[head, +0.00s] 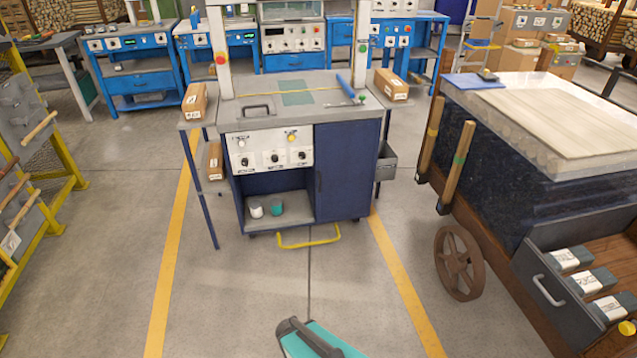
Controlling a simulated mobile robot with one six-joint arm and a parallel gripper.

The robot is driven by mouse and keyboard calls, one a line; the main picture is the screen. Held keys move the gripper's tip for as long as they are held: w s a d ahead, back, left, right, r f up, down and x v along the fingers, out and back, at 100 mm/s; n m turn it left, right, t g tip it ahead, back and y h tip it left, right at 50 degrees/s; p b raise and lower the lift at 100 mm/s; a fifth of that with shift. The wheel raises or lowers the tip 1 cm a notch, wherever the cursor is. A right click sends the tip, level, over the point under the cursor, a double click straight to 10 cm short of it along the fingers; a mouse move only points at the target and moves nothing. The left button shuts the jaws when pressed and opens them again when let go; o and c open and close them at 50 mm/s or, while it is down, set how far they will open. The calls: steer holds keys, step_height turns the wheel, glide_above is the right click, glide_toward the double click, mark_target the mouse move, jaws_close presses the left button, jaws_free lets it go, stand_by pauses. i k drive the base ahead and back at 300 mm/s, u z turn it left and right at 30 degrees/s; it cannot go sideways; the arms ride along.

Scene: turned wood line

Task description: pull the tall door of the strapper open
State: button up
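The strapper (285,125) stands straight ahead in the head view, with a grey top, a white arch and a dark blue body. Its tall door (346,172) is the dark blue panel at the front right, and it looks shut, flush with the body. A small dark upright handle shows faintly near the door's left edge. Left of the door are a white knob panel (270,151) and an open shelf with a white cup (256,209) and a teal cup (277,208).
A yellow bar (308,239) sticks out low at the strapper's front. A wheeled cart (500,180) with an open drawer (560,291) stands at the right. A yellow-framed rack (62,160) stands at the left. The floor between the yellow lines is clear.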

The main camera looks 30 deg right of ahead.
mark_target(346, 153)
steer(key=u, duration=0.05)
steer(key=i, duration=1.35)
steer(key=u, duration=0.55)
